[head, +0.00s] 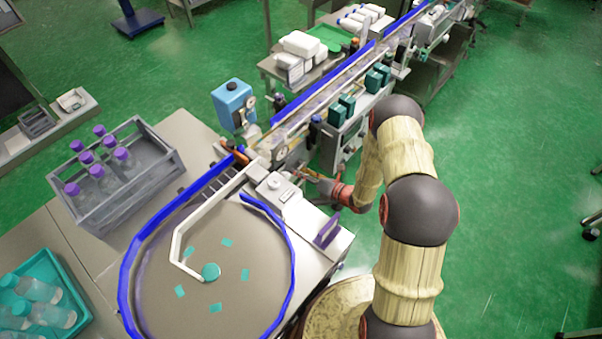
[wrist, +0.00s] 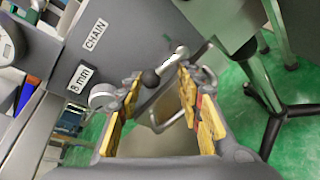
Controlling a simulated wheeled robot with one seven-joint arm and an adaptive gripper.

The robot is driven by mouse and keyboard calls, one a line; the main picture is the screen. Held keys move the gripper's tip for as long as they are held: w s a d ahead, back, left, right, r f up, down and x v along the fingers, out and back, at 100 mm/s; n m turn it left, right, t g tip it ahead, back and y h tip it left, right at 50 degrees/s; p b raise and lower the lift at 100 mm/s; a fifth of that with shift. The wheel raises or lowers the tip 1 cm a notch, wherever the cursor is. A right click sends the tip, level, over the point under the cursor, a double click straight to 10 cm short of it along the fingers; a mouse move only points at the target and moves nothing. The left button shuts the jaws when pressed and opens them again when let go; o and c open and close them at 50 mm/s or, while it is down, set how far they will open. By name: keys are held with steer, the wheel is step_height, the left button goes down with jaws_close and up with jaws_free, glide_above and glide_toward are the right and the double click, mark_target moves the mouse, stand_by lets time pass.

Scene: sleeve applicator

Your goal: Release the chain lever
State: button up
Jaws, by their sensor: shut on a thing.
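In the wrist view, the chain lever (wrist: 167,62) is a short silver bar with a dark ball at one end and a lighter rounded end at the other. It is by the machine panel (wrist: 66,55), which bears a CHAIN label (wrist: 95,34) and an 8 mm label (wrist: 79,79). My gripper (wrist: 160,80) has its yellow-padded fingers on either side of the lever's dark ball and is shut on the lever. The exact contact is partly hidden. In the head view my gripper (head: 325,186) is small, at the conveyor's side; the lever cannot be made out there.
A round turntable (head: 215,260) with blue rails stands at the front. A grey crate (head: 90,221) of purple-capped bottles is at left. The conveyor (head: 320,95) runs to the back. A dark stand (wrist: 272,120) is close at right in the wrist view.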

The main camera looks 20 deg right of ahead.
steer(key=shift+w+r, duration=0.15)
steer(key=c, duration=0.4)
steer(key=shift+c, duration=0.2)
steer(key=shift+w+f+n+b, duration=0.1)
steer(key=shift+f+n+b, duration=0.2)
steer(key=shift+n+b, duration=0.35)
steer(key=shift+d+n+t, duration=0.15)
steer(key=shift+n+t, duration=0.15)
steer(key=shift+n, duration=0.05)
steer(key=shift+h, duration=0.4)
steer(key=o, duration=1)
steer(key=shift+o, duration=1)
steer(key=shift+f, duration=0.1)
steer(key=shift+s, duration=0.2)
